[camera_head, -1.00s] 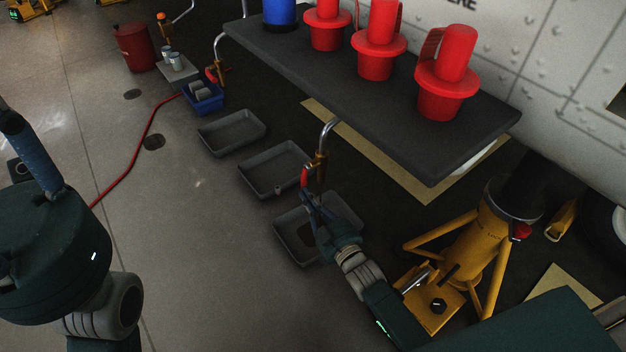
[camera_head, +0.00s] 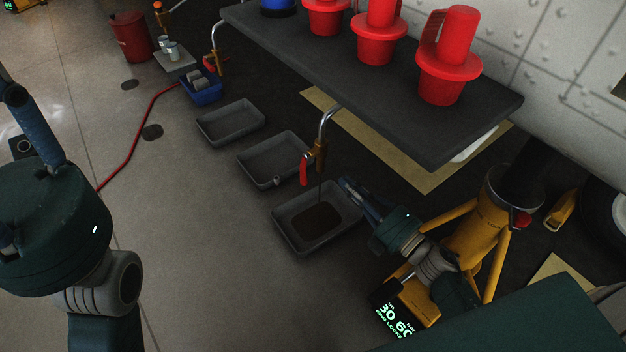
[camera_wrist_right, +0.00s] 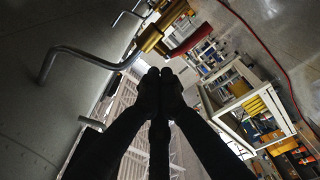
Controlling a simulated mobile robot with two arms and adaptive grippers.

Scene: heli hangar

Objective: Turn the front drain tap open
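The front drain tap (camera_head: 320,154) is a brass body on a curved grey pipe under the dark shelf's near edge. Its red handle (camera_head: 304,170) points down beside the body. A thin dark stream falls from the tap into the grey tray (camera_head: 284,240) below, where a dark pool lies. My right gripper (camera_head: 346,188) is right of the stream, apart from the handle. In the right wrist view its fingertips (camera_wrist_right: 161,73) are together with nothing between them; the tap (camera_wrist_right: 152,38) and red handle (camera_wrist_right: 190,41) lie beyond. My left arm shows at left, its gripper out of view.
Two more grey trays (camera_head: 231,122) and a blue crate (camera_head: 202,90) stand farther back. A yellow jack (camera_head: 480,240) stands right of my right gripper. Red plugs (camera_head: 445,58) stand on the shelf (camera_head: 380,105). A red hose (camera_head: 142,140) crosses open floor at left.

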